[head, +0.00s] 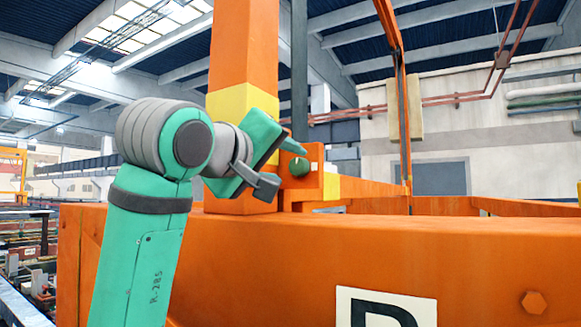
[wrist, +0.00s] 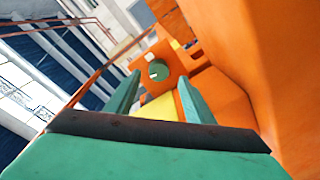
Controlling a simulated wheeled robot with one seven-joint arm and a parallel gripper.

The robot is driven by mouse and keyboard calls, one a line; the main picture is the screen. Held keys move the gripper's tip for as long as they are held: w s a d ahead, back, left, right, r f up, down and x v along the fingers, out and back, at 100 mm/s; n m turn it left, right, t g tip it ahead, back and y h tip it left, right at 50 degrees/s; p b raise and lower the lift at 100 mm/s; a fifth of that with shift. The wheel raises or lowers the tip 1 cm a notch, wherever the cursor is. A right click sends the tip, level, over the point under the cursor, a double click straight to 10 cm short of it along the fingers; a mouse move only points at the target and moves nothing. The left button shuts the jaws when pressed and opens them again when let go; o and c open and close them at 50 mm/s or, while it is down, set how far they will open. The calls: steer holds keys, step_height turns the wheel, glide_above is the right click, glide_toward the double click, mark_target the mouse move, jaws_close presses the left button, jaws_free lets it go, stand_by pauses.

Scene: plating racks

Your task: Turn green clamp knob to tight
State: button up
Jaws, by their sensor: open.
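The green clamp knob (head: 300,167) is a small round knob with a pale mark, on an orange bracket (head: 330,186) beside the orange and yellow post. In the wrist view the knob (wrist: 158,70) is face-on, a little beyond the fingertips and in line with the gap between them. My gripper (head: 288,168) is open and empty, with one finger above and one below the knob's line in the head view. Both fingers also show in the wrist view (wrist: 163,88). I cannot tell the exact gap between fingertips and knob.
The orange post (head: 244,65) stands close behind my gripper. A wide orange beam (head: 450,255) with a white lettered plate (head: 385,308) and a bolt runs below. In the wrist view, an orange surface (wrist: 270,60) fills the right side. Open air lies to the left.

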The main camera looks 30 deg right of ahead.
mark_target(297, 167)
steer(key=x, duration=0.3)
steer(key=shift+s+d, duration=0.1)
steer(key=shift+d, duration=0.2)
steer(key=shift+w, duration=0.3)
steer(key=shift+d, duration=0.1)
steer(key=c, duration=1.1)
